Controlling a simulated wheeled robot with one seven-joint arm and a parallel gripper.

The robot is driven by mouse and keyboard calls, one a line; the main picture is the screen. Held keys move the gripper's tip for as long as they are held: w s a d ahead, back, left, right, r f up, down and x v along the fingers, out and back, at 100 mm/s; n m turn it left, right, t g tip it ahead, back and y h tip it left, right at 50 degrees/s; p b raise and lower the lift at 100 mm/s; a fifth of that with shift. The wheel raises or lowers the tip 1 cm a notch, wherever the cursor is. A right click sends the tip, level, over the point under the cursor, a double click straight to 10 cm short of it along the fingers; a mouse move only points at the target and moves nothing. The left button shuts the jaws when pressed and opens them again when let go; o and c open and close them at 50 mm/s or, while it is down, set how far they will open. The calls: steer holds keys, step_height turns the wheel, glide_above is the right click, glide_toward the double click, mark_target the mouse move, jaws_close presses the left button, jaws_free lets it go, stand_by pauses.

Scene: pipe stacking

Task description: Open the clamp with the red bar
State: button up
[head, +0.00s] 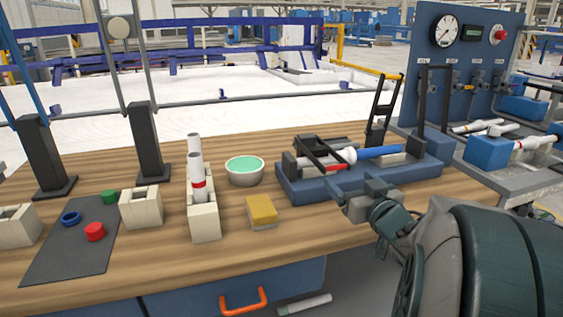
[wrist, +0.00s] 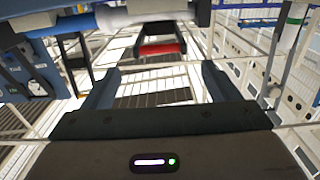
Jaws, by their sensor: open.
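A blue fixture (head: 300,192) on the table's right side holds a lying pipe with a white part and a blue part (head: 379,152). The clamp with the red bar (head: 335,168) has a black frame (head: 318,152) lying down across the pipe; the red bar is at its front end. In the wrist view the red bar (wrist: 160,49) is ahead, beyond the fingertips and between their lines. My gripper (head: 358,203) is at the fixture's front edge. Its two fingers (wrist: 160,70) are spread, with nothing between them. The gripper appears apart from the bar.
A second black clamp frame (head: 383,108) stands upright at the fixture's right. A yellow sponge (head: 261,209), a green-filled bowl (head: 244,172) and a beige holder with upright pipes (head: 204,220) are to the left. A blue gauge panel (head: 459,70) stands behind right.

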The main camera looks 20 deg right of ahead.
mark_target(337, 167)
steer(key=w+b, duration=0.1)
steer(key=w, duration=0.9)
steer(key=shift+w+a+b, duration=0.1)
steer(key=shift+a+b, duration=0.05)
steer(key=shift+b, duration=0.2)
